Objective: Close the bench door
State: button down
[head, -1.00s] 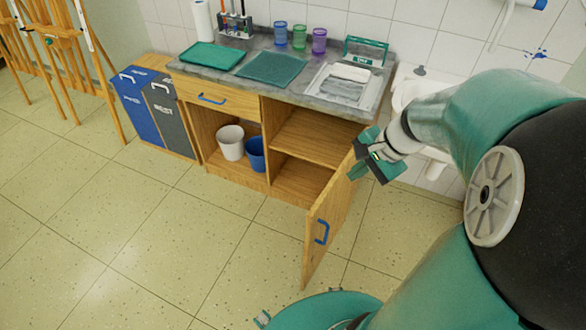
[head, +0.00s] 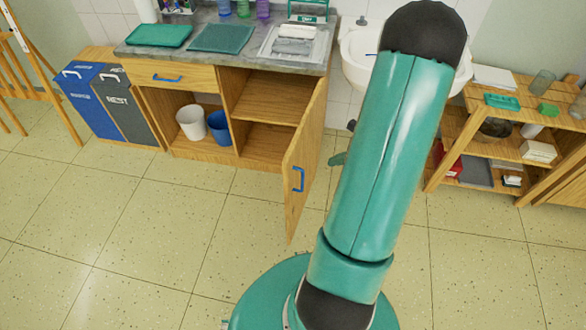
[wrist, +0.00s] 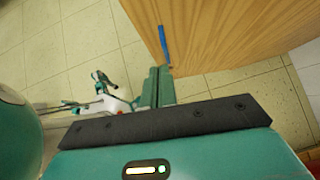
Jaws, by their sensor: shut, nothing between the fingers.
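The wooden bench door (head: 305,150) stands open, swung out from the right side of the bench (head: 178,101). Its blue handle (head: 298,179) is near the free edge. In the wrist view the door (wrist: 225,30) fills the upper right, with the handle (wrist: 163,46) near its lower left edge. My gripper (wrist: 158,72) is shut and empty, close to that edge; I cannot tell whether it touches. In the head view my arm hides most of the gripper; a teal part (head: 338,158) shows just right of the door.
The open compartment holds an empty shelf (head: 270,102). A white bin (head: 191,122) and a blue bin (head: 219,128) stand in the compartment beside it. A sink (head: 360,55) is right of the bench, and a wooden shelf unit (head: 455,115) farther right. The floor in front is clear.

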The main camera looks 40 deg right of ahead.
jog(key=a, duration=0.1)
send_near(292, 167)
jog(key=s+d+f+x, duration=0.1)
jog(key=x, duration=0.4)
jog(key=shift+w+a, duration=0.5)
jog(key=shift+w, duration=0.3)
jog(key=shift+w, duration=0.1)
